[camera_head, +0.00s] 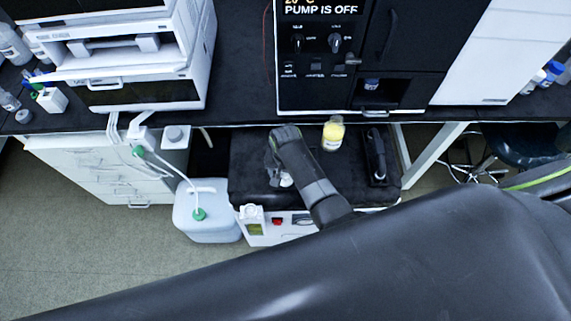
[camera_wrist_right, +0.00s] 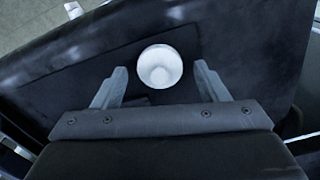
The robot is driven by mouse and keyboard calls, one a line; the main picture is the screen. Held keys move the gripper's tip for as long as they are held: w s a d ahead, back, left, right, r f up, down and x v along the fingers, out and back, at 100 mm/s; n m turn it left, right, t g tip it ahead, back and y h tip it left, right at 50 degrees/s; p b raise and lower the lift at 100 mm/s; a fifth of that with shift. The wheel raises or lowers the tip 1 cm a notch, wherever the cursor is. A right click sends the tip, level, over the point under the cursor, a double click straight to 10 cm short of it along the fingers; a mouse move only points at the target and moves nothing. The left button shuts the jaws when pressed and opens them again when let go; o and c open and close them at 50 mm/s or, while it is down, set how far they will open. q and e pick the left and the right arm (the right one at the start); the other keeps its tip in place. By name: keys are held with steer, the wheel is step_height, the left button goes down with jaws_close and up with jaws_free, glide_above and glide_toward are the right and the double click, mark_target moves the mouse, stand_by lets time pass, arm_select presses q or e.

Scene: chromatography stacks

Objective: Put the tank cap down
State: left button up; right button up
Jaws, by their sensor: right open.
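The tank cap, a small white round piece, lies on the black top (camera_head: 245,170) of a low white unit under the bench. In the head view only a bit of the white cap (camera_head: 286,180) shows beside my right gripper (camera_head: 279,166), which hides the rest. In the right wrist view the cap (camera_wrist_right: 160,67) sits between the two spread fingertips of my right gripper (camera_wrist_right: 160,76), with a gap on each side. The right gripper is open and holds nothing. My left gripper is not in view.
A yellow-filled bottle (camera_head: 333,133) stands behind the gripper, and a black device (camera_head: 376,157) lies to the right. A translucent tank (camera_head: 208,222) with a green fitting (camera_head: 199,214) and tubing stands on the floor at left. The bench edge (camera_head: 240,122) overhangs behind.

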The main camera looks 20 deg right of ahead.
mark_target(285, 175)
step_height(285, 175, up, 12)
steer(key=shift+f, duration=0.2)
stand_by(0.6)
